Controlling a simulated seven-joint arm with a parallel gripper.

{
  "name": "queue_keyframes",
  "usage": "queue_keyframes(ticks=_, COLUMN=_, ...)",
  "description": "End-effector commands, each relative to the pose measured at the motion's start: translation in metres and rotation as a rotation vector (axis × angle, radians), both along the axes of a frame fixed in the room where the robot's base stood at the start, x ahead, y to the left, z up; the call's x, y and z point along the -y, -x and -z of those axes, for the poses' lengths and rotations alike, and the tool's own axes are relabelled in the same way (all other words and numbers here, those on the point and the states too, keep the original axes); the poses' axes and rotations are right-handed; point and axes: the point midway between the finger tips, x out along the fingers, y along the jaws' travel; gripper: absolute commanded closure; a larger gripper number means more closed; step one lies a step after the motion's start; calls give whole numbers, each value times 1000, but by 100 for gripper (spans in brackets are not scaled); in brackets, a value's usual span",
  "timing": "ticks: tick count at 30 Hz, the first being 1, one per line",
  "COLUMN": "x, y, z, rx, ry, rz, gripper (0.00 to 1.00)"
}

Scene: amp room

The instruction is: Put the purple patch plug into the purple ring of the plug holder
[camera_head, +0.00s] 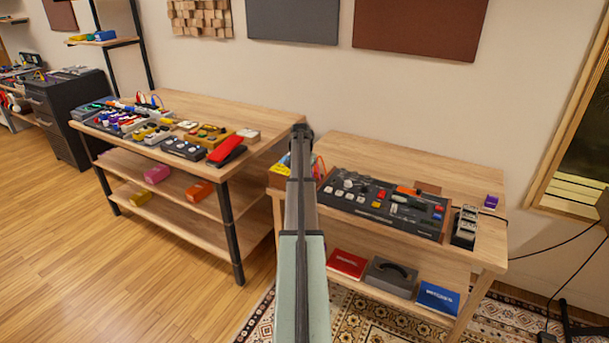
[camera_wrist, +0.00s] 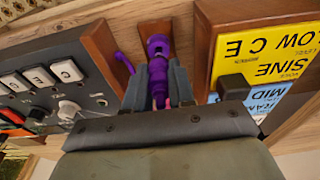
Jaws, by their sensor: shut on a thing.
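The purple patch plug (camera_wrist: 158,72) is held between the two dark fingers of my gripper (camera_wrist: 160,80) in the wrist view. Its far end points at a narrow brown wooden piece, seemingly the plug holder (camera_wrist: 155,20). A purple ring shape (camera_wrist: 158,43) shows in line with the plug on that wood. I cannot tell whether the plug is inside the ring or only in front of it. A purple cable (camera_wrist: 123,62) curves out just left of the fingers. In the head view my arm hides the plug and holder, and my gripper (camera_head: 301,131) shows only from behind.
A dark control panel (camera_wrist: 62,85) with wooden ends lies close left of the fingers. A yellow and blue labelled box (camera_wrist: 262,50) stands close right.

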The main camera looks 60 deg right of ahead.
Motion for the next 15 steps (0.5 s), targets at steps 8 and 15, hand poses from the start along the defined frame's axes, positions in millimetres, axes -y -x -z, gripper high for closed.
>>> queue_keyframes(ticks=8, x=0, y=0, z=0, rx=0, ry=0, rz=0, gripper=100)
queue_keyframes(ticks=15, x=0, y=0, z=4, rx=0, ry=0, rz=0, gripper=100)
